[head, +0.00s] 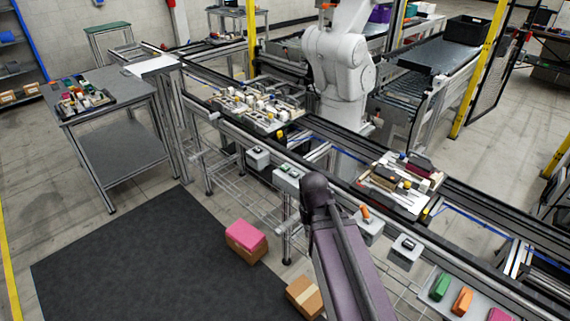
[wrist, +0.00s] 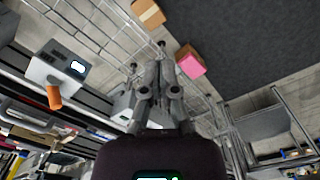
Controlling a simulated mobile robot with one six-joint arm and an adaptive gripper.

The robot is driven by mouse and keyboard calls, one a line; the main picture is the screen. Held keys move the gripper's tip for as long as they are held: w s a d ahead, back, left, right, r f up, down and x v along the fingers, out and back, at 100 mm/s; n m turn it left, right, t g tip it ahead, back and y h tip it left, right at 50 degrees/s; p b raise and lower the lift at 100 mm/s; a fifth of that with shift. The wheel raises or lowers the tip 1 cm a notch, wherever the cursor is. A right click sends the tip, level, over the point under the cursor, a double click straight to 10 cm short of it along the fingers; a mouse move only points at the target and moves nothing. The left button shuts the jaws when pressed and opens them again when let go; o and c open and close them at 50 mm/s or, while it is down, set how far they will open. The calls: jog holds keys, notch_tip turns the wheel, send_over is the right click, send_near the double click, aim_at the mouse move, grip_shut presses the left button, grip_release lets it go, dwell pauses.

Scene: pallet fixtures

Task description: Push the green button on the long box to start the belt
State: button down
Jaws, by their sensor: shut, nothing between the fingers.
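The long box (head: 288,179) is a pale grey control box on the near side rail of the conveyor, left of my dark arm in the head view. I cannot make out my gripper in the head view.
A box with an orange handle (head: 366,213) and a switch box (head: 405,250) sit right of my arm; a smaller box (head: 258,157) sits left. Trays of parts (head: 398,207) rest on the conveyor. Cartons (head: 246,248) lie below, beside a dark mat (head: 130,270).

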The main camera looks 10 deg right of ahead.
aim_at(284, 167)
jog(key=w+r+m+p, duration=0.2)
jog(key=w+m, duration=0.3)
jog(key=w, duration=1.7)
jog(key=w+r+m+p, duration=0.3)
jog(key=w+m, duration=0.2)
jog(key=w, duration=1.7)
jog(key=shift+w+a+m, duration=0.2)
jog(key=shift+w+m, duration=0.1)
jog(key=shift+w, duration=0.1)
jog(key=shift+f+b, duration=0.25)
jog(key=shift+b, duration=0.05)
notch_tip(284, 167, down, 14)
jog(key=b, duration=1.3)
jog(key=shift+r, duration=0.25)
jog(key=shift+b, duration=0.3)
